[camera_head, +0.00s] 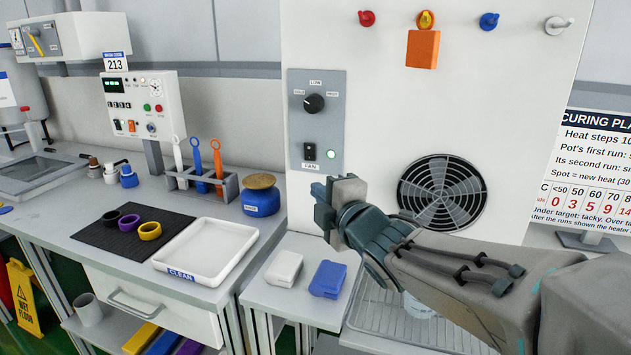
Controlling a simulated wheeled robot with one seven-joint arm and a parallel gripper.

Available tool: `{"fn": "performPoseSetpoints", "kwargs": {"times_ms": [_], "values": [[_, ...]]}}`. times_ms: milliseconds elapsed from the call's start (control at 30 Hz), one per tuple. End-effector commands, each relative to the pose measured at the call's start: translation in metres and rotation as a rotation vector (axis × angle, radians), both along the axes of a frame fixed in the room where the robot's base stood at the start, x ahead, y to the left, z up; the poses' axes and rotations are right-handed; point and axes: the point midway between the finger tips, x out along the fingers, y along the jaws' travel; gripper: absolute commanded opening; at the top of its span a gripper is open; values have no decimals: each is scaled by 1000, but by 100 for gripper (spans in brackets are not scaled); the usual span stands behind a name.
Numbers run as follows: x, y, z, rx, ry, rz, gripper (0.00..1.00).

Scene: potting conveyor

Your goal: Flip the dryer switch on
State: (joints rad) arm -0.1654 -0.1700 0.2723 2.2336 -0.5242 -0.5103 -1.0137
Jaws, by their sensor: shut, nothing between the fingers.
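The dryer's grey control panel (317,118) is on the tall white housing in the middle of the view. It carries a black knob (314,103) under small labels and, lower down, a small black switch (309,151) above a label that reads FAN. I cannot tell the switch's position for sure. My gripper (334,198) is shut and empty. In the picture it is just below and right of the switch, near the panel's lower edge; no contact with the switch shows.
A round fan grille (442,192) is right of the panel, partly behind my arm. A wire rack (400,325) lies below it. White (284,268) and blue (328,279) blocks lie on the low table. A tool rack (201,184) and blue jar (261,196) stand left.

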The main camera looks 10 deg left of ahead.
Motion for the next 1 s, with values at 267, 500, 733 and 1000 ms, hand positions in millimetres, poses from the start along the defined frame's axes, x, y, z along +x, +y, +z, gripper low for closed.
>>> {"fn": "performPoseSetpoints", "kwargs": {"times_ms": [267, 500, 733, 1000], "values": [[-17, -15, -2, 0, 0, -2, 0], [-17, -16, -2, 0, 0, -3, 0], [-14, -26, 1, 12, 43, -44, 0], [-10, -128, -5, 196, 469, -455, 0]]}}
